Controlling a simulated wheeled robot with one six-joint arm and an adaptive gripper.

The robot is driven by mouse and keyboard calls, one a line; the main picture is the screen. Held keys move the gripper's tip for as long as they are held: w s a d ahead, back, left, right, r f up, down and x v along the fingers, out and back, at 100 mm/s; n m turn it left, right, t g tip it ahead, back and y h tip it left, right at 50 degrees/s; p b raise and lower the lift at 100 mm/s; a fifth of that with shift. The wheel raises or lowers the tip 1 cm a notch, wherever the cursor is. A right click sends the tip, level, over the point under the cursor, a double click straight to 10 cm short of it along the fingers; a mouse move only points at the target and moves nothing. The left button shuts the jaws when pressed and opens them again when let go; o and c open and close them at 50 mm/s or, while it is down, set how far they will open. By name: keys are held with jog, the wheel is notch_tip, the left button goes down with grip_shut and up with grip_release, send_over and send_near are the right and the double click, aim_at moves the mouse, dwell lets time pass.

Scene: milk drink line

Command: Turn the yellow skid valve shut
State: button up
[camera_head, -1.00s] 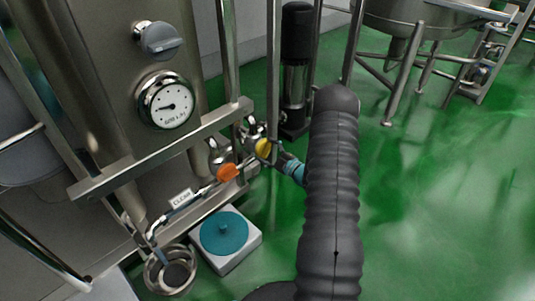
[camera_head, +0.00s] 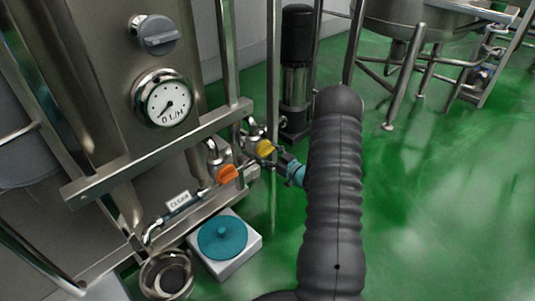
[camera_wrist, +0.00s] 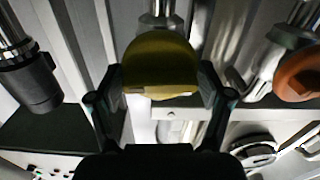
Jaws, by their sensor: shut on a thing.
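The yellow valve handle (camera_head: 265,148) is on the low pipework of the steel skid, left of my arm in the head view. In the wrist view the yellow handle (camera_wrist: 160,66) is large and lies between my two fingers. My gripper (camera_wrist: 162,88) is shut on it, one finger at each side. In the head view my gripper (camera_head: 283,160) reaches the handle from the right, partly hidden by my dark ribbed arm. The gauge (camera_head: 164,103) above reads near its "0 L/H" mark.
An orange handle (camera_head: 227,173) is close to the left of the yellow one; it also shows in the wrist view (camera_wrist: 298,76). A white box with a teal lid (camera_head: 222,238) and a steel bowl (camera_head: 167,277) stand below. A black pump (camera_head: 297,75) is behind.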

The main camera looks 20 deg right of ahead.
jog(key=shift+m, duration=0.5)
jog(key=o, duration=1)
jog(key=shift+a, duration=0.1)
jog(key=v, duration=1.2)
